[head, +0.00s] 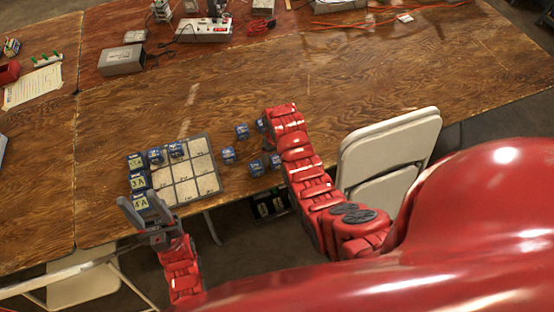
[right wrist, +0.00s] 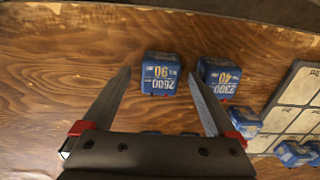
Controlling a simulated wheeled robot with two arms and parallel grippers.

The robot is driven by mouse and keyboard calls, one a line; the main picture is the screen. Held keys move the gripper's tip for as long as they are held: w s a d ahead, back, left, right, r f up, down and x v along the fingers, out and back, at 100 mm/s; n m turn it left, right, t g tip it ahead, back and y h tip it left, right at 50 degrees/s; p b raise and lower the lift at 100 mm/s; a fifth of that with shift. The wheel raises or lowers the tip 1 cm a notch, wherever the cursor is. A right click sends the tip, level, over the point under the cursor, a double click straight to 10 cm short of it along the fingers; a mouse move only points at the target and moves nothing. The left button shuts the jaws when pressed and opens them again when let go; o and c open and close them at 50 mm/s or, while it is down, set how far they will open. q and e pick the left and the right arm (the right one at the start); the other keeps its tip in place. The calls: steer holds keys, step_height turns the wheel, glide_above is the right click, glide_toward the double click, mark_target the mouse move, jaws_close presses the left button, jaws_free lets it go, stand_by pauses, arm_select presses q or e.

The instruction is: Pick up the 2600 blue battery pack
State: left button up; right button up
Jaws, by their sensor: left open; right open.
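The 2600 blue battery pack (right wrist: 162,73) stands on the wooden table in the right wrist view, its label upside down. My right gripper (right wrist: 160,76) is open, with its fingertips on either side of the pack in the picture; contact cannot be told. In the head view the 2600 pack seems to be the blue one (head: 275,160) beside my right arm, its label unreadable. My right arm hides the right gripper there. My left gripper (head: 146,203) is open and empty, near the table's front edge by the tray.
A 2300 blue pack (right wrist: 218,75) stands close beside the 2600 pack. Other blue packs (head: 228,155) (head: 242,131) are scattered nearby. A compartment tray (head: 205,185) holding several packs lies to the left. A folding chair (head: 390,150) stands at the table's front edge. The table's right side is clear.

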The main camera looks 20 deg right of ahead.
steer(key=shift+f, duration=0.6)
steer(key=shift+c, duration=0.3)
jaws_close()
